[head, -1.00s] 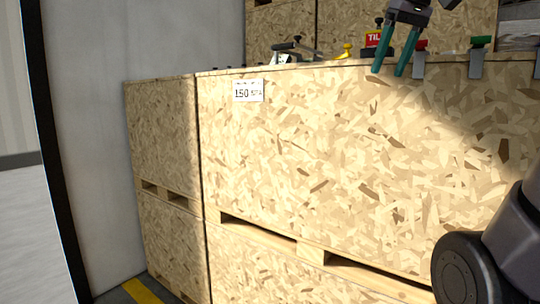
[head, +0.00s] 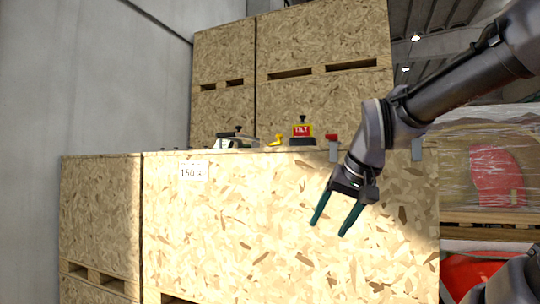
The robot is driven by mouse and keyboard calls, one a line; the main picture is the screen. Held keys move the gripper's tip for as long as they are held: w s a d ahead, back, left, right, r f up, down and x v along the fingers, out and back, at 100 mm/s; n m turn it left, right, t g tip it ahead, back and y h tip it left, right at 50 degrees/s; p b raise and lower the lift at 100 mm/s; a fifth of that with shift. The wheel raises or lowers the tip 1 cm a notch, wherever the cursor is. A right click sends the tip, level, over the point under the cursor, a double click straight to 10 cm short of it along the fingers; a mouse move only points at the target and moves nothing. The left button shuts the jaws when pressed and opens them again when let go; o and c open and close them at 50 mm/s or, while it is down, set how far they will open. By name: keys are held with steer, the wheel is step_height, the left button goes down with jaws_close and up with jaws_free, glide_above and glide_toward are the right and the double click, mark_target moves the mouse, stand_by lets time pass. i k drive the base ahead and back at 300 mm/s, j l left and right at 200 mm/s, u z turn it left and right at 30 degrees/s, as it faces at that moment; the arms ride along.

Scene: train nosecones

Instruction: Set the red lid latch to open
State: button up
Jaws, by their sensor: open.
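The red lid latch (head: 331,138) sits at the top front edge of the large chipboard crate (head: 230,225). A grey metal bracket (head: 334,154) hangs below it over the crate's front face. The latch is small here, and I cannot tell its exact setting. My gripper (head: 329,228) is open and empty, its two teal fingers pointing down and left. In the picture it lies below the latch, across the crate's front face, apart from the latch. A second grey bracket (head: 417,150) shows to the right, its top hidden behind my arm.
More stacked crates (head: 325,40) rise behind. A wrapped pallet load (head: 480,160) stands at the right. Space left of my gripper looks clear.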

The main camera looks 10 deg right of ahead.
mark_target(332, 137)
steer(key=k+j, duration=0.15)
steer(key=k, duration=0.3)
steer(key=k+j+z, duration=0.15)
steer(key=k, duration=0.35)
steer(key=i+j+z, duration=0.8)
steer(key=j, duration=0.3)
steer(key=i+j+z, duration=0.25)
steer(key=j, duration=0.25)
steer(key=k+j+z, duration=0.2)
steer(key=j, duration=0.35)
steer(key=k+j+z, duration=0.25)
steer(key=k+j, duration=0.15)
